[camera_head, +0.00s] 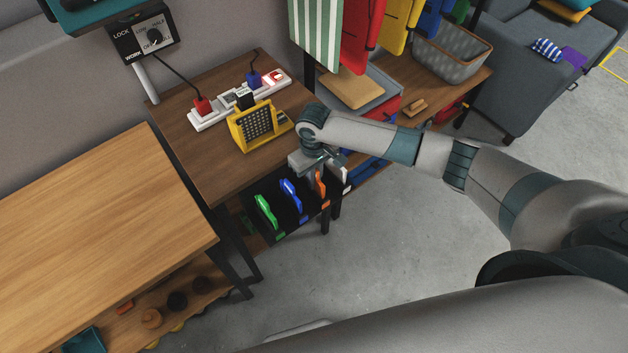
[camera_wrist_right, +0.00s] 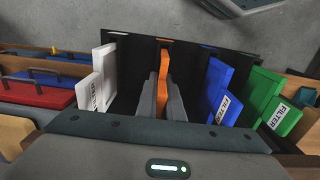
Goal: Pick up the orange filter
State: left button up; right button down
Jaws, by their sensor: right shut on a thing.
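The orange filter (camera_head: 320,184) stands upright in a black rack (camera_head: 268,236) at the front of the brown table, between the blue and white filters. In the right wrist view the orange filter (camera_wrist_right: 163,78) is seen edge-on between the two fingers of my right gripper (camera_wrist_right: 162,92). My right gripper (camera_head: 318,170) reaches down from above and is shut on the orange filter's upper part. The filter's lower part is in the rack and partly hidden by the fingers. My left gripper is not in view.
Blue (camera_head: 291,196), green (camera_head: 265,211) and white (camera_wrist_right: 97,78) filters stand close by in the rack. A yellow device (camera_head: 252,127) and a white power strip (camera_head: 205,118) are on the brown table. A wooden table (camera_head: 95,220) stands at the left. The floor in front is clear.

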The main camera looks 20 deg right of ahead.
jog(key=shift+r, duration=0.1)
notch_tip(320, 180, up, 18)
jog(key=b, duration=0.3)
